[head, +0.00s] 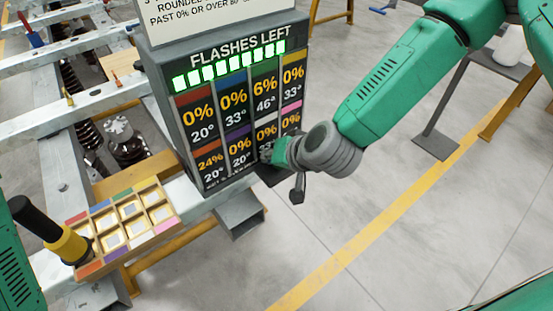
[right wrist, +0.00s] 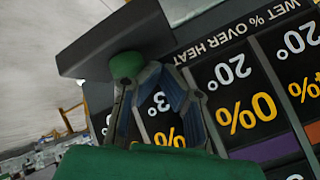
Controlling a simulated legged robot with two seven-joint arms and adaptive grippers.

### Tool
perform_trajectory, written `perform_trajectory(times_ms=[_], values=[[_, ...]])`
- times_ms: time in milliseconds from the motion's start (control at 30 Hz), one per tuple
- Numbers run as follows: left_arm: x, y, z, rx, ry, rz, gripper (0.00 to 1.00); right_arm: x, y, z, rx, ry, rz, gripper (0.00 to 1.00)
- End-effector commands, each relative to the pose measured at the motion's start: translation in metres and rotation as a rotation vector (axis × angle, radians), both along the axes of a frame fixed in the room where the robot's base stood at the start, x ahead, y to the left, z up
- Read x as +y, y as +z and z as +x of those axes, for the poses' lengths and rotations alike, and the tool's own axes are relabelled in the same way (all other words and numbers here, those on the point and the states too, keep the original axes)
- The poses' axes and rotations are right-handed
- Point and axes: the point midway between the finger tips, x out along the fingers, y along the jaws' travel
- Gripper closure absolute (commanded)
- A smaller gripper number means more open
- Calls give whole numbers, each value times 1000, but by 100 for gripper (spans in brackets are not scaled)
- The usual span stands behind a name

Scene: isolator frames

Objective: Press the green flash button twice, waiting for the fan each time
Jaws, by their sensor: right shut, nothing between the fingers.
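The green flash button (right wrist: 127,65) is a small round knob on a dark grey plate (right wrist: 150,30) beside the panel, in the right wrist view. My right gripper (right wrist: 150,76) is shut and empty, its fingertips right at the knob; I cannot tell whether they touch or press it. In the head view my right gripper (head: 266,156) is at the panel's lower right and hides the button. The display panel (head: 232,105) reads "FLASHES LEFT" over a row of lit green bars (head: 230,66). Its coloured cells show percentages and degrees, including 6% and 24%. I cannot make out a fan. My left gripper is out of view.
A wooden tray (head: 81,217) with coloured edges and several pale squares lies left of the panel. A black and yellow tool (head: 67,246) stands at its left end. Metal frame rails (head: 60,123) lie behind. The floor (head: 400,250) at right is clear.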

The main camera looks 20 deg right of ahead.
Motion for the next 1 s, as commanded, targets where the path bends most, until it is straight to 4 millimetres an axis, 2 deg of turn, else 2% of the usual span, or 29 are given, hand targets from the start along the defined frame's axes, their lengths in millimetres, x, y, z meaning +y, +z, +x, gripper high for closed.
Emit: perform_trajectory(times_ms=[367, 800, 1000], values=[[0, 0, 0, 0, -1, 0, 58, -1, -2, 0, 1, -2, -1, 100], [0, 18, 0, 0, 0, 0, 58, -13, 19, 0, 1, -1, 0, 100], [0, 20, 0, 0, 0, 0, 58, -16, 20, 0, 1, -1, 0, 100]])
